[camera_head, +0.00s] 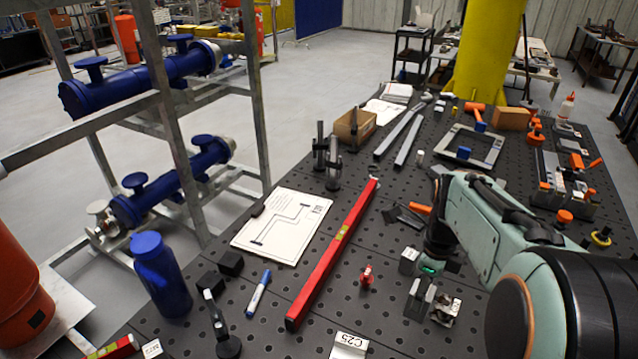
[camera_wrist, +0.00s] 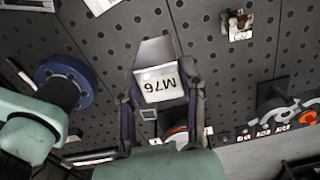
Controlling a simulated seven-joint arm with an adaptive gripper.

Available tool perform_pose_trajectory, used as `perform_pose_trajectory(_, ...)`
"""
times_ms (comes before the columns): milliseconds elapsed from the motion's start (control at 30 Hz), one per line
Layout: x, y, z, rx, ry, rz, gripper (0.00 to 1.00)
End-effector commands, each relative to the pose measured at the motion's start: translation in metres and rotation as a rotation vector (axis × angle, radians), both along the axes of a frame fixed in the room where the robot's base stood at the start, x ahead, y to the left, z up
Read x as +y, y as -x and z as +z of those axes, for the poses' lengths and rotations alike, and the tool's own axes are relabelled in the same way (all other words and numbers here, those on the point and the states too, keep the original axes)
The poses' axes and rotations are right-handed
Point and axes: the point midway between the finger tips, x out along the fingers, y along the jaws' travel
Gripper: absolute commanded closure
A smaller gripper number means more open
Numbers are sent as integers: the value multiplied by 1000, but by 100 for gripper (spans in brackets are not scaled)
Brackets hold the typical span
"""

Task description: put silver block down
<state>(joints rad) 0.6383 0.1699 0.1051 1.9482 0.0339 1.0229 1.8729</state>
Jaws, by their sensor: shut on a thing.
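The silver block (camera_wrist: 156,52) has a white label reading M76, upside down in the wrist view. My gripper (camera_wrist: 164,82) is shut on it, with one dark finger on each side. In the head view, my gripper (camera_head: 430,264) is low over the right middle of the black perforated table (camera_head: 330,338). A small silver block (camera_head: 409,258) shows at its left there and looks like the held one. The fingers are mostly hidden in that view. I cannot tell whether the held block touches the table.
Silver pieces (camera_head: 418,298) stand just in front of my gripper. A red clamp-like part (camera_head: 366,276), a long red level (camera_head: 335,250) and a drawing sheet (camera_head: 283,226) lie to the left. Orange-handled tools (camera_head: 420,208) lie behind. Bare table shows around the red part.

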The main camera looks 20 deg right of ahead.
Motion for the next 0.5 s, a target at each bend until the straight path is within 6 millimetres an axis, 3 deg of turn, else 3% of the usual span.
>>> perform_pose_trajectory(133,5,-53,42,-6,1,70,100)
perform_pose_trajectory(267,35,-101,74,-3,0,167,100)
perform_pose_trajectory(367,72,-134,94,-2,1,257,100)
perform_pose_trajectory(500,140,-171,113,0,2,398,100)
